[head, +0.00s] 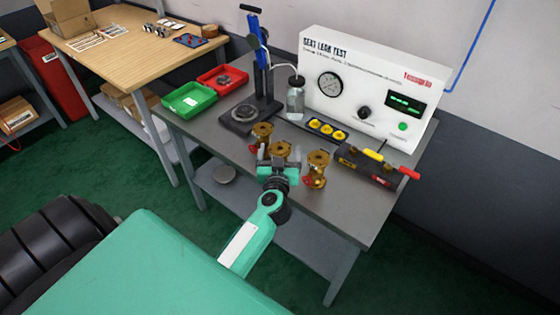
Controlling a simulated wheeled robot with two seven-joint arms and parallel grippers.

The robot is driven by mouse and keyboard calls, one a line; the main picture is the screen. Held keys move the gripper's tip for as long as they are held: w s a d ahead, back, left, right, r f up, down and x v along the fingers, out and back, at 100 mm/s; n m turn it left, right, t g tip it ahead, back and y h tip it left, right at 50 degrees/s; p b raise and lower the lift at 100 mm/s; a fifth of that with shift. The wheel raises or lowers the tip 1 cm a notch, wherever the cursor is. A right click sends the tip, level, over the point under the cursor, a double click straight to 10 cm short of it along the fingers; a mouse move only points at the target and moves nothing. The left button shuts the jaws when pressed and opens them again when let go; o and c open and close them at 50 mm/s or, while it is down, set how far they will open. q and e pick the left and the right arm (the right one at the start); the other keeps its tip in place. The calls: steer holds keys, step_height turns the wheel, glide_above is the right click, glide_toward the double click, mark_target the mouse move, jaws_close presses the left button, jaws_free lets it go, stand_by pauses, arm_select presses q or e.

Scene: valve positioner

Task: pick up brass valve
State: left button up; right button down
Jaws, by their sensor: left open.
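Several brass valves stand on the grey metal bench: one at the back left (262,131), a middle one (279,149) and one at the right (317,160). My left gripper (278,155) is at the bench's front edge, its jaws apart. The middle valve shows between or just behind its fingertips, and I cannot tell whether they touch it. The lower part of that valve is hidden by the gripper. The right valve stands just right of the gripper, the back left one just beyond it. My right gripper is not in view.
A white seat leak test panel (365,85) stands at the back. A blue-handled press (260,80), a bottle (295,100), a green tray (189,100), a red tray (222,79), yellow rings in a black holder (327,129) and a tool rack (372,168) surround the valves. The front right bench is clear.

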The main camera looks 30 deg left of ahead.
arm_select(q)
steer(key=shift+w+a, duration=0.35)
steer(key=shift+w, duration=0.2)
jaws_close()
steer(key=shift+r, duration=0.15)
steer(key=shift+r, duration=0.1)
